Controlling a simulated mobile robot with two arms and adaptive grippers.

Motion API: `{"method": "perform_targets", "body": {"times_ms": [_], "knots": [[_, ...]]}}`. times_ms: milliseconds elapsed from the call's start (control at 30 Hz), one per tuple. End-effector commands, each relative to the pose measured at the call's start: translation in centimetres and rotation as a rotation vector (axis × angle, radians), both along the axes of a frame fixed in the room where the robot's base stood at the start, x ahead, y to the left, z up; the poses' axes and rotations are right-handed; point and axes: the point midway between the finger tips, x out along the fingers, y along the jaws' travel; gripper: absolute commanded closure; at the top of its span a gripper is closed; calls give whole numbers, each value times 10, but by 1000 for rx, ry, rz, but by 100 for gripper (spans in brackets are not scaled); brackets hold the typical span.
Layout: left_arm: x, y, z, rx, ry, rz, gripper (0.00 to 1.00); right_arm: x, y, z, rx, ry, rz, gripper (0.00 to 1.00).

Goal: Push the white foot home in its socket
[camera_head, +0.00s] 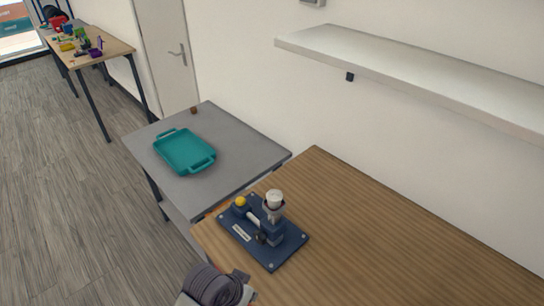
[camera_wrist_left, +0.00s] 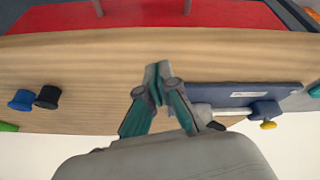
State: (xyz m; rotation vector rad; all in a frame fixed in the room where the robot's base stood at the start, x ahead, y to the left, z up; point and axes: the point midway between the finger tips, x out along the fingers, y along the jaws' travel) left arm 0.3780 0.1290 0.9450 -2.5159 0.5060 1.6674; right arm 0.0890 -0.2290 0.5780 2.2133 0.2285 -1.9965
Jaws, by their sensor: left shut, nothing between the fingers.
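A blue base plate (camera_head: 284,249) lies on the wooden table, carrying a small fixture. A white foot (camera_head: 274,196) stands upright at the top of the fixture's post, above a dark ring. How deep it sits in its socket I cannot tell. A white rod with a yellow knob (camera_head: 240,201) is beside the post. My left gripper (camera_head: 243,275) is at the table's front edge, before the plate and apart from it. In the left wrist view its fingers (camera_wrist_left: 157,72) are closed together and empty, with the blue plate (camera_wrist_left: 232,94) to their right. My right gripper is not in view.
A grey table (camera_head: 222,183) with a teal tray (camera_head: 185,171) stands left of the wooden table (camera_head: 375,245). A white shelf (camera_head: 420,78) hangs above. The right part of the wooden table is clear. The left wrist view shows a blue knob (camera_wrist_left: 21,100) and a black knob (camera_wrist_left: 47,97).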

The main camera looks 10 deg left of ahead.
Motion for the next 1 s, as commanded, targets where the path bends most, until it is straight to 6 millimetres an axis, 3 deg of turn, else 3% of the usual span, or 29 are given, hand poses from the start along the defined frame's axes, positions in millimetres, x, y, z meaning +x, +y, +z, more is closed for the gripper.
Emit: {"method": "perform_targets", "body": {"times_ms": [33,300,433,567,800,1000], "knots": [[17,-10,14,-15,-22,-30,100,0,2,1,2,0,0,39],[86,-58,84,-73,-73,-201,100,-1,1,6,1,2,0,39],[116,-69,126,-53,-73,-280,100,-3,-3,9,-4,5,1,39],[142,-65,168,-4,-58,-323,100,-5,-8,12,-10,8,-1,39],[176,-36,239,94,-16,-306,100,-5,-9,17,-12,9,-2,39],[187,-18,270,129,7,-272,100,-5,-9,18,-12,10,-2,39]]}}
